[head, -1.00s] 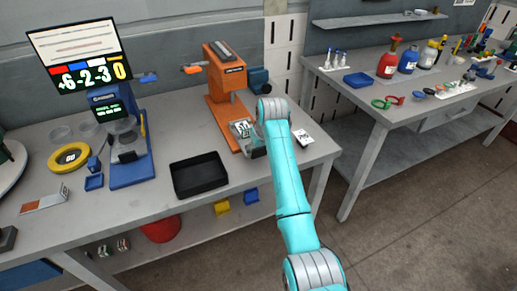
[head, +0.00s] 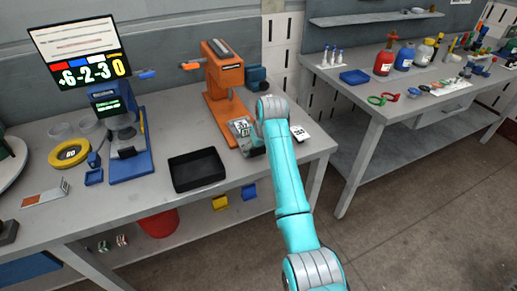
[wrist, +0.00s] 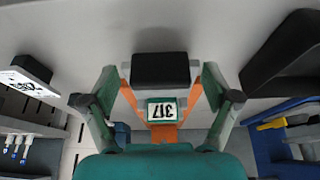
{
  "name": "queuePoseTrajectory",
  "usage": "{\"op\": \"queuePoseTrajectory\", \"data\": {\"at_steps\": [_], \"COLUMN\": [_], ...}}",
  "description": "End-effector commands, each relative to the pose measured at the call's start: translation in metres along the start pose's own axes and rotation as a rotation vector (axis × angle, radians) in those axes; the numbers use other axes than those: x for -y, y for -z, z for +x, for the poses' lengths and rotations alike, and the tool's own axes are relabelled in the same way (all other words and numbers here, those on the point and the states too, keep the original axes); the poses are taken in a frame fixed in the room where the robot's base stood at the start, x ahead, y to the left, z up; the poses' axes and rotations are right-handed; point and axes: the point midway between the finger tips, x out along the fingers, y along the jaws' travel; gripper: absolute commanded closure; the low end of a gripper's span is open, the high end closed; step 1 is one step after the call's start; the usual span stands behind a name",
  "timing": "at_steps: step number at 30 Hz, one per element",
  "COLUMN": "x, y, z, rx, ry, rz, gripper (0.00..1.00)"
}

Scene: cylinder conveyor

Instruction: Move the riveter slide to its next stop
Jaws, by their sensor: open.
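The orange riveter (head: 222,82) stands at the back right of the near bench. Its slide (wrist: 160,70) shows in the wrist view as a black block on orange rails, with a white label reading 317 below it. In the head view the labelled slide (head: 241,127) is at the riveter's base, partly hidden. My gripper (wrist: 160,76) is open, with one finger on each side of the black block. A gap shows between each finger and the block. In the head view my gripper (head: 249,141) is mostly behind my wrist.
A black tray (head: 196,185) lies left of my gripper. A blue press (head: 130,160) and a yellow ring (head: 54,160) are farther left. A labelled white card (head: 299,133) lies right of my wrist. A second bench (head: 362,108) with bottles stands to the right.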

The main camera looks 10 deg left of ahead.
Motion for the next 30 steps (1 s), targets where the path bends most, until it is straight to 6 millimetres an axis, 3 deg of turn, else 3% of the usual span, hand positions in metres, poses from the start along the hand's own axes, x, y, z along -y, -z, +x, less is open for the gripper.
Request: {"op": "queuePoseTrajectory", "data": {"at_steps": [5, 15, 21, 30], "x": [0.000, -0.001, -0.001, -0.001], "y": [0.001, 0.000, 0.000, -0.001], "z": [-0.014, -0.079, -0.108, -0.120], "rx": [-0.003, -0.003, -0.002, 0.001], "ry": [-0.001, -0.001, -0.001, 0.000], "rz": [0.000, 0.000, 0.000, 0.001], "gripper": [0.12, 0.12, 0.12, 0.12]}}
